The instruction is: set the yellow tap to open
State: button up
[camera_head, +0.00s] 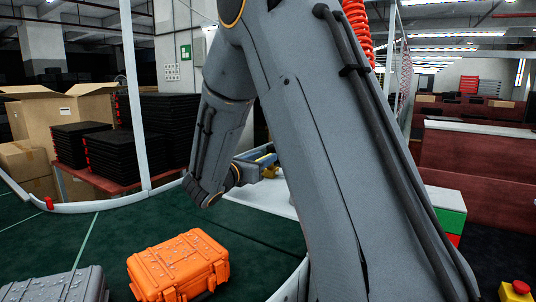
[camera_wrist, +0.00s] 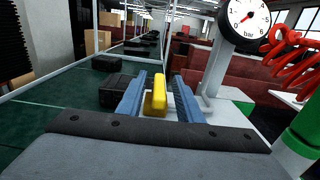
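The yellow tap (camera_wrist: 157,96) shows in the wrist view as a rounded yellow handle between the two blue fingers of my gripper (camera_wrist: 157,92). The fingers are apart, one on each side of the handle, with a narrow gap at its right side. Contact on the left side is hard to tell. In the head view my gripper (camera_head: 257,160) shows small beyond my arm, by a bit of yellow (camera_head: 270,171) over a white surface. My arm hides most of the area to the right. The tap's pipe and seat are hidden.
A round pressure gauge (camera_wrist: 244,20), a red coiled hose (camera_wrist: 287,48) and a green post (camera_wrist: 305,135) stand close on the right in the wrist view. An orange case (camera_head: 178,265) and a grey case (camera_head: 55,287) lie at the front left in the head view.

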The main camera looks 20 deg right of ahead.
jog(key=shift+p+x, duration=0.35)
jog(key=shift+x, duration=1.25)
grip_shut()
